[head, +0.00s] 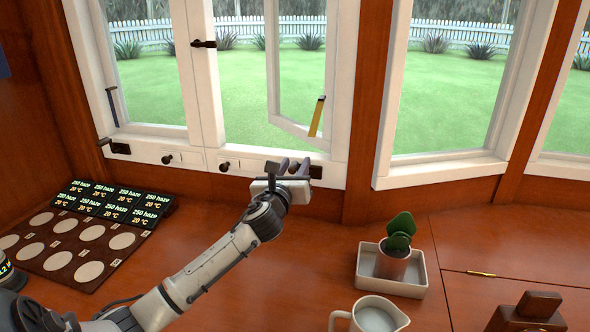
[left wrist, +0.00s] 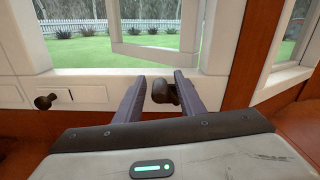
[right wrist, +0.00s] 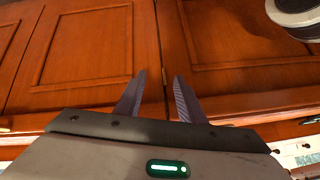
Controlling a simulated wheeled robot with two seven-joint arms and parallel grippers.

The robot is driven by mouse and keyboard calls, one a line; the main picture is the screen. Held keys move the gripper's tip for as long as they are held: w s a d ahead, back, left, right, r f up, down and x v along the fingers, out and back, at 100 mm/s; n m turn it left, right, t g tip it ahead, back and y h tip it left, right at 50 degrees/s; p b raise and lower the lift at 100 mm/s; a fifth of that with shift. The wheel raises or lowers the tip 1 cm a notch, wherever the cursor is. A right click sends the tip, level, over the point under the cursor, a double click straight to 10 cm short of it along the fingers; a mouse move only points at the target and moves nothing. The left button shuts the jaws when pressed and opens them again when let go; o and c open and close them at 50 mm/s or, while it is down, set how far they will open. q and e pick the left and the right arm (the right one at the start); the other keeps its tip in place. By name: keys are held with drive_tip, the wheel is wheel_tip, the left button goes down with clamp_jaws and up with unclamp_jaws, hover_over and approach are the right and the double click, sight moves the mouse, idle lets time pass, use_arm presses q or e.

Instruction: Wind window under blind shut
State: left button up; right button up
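A white-framed casement sash (head: 272,70) stands swung ajar in the middle window; its lower rail also shows in the left wrist view (left wrist: 150,55). My left gripper (head: 293,168) is at the sill below this sash. In the left wrist view its two fingers (left wrist: 161,95) are apart, with a dark winder knob (left wrist: 165,91) showing between their tips. I cannot tell whether they touch it. In the head view the gripper partly hides the dark winder fitting (head: 316,172). My right gripper (right wrist: 158,88) is open and empty, facing wooden panels. No blind is in view.
Dark knobs (head: 168,159) (head: 225,166) and another dark winder (head: 120,148) sit along the sill. A yellow lever (head: 317,116) is by the open sash. The desk holds display blocks (head: 110,205), a potted plant (head: 392,262) in a tray, and a white jug (head: 372,318).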

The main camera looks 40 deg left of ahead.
use_arm(q)
drive_tip(key=shift+w, duration=0.1)
clamp_jaws()
drive_tip(key=shift+a+f+n, duration=0.25)
drive_tip(key=shift+a+n, duration=0.05)
drive_tip(key=shift+n, duration=0.1)
idle(0.7)
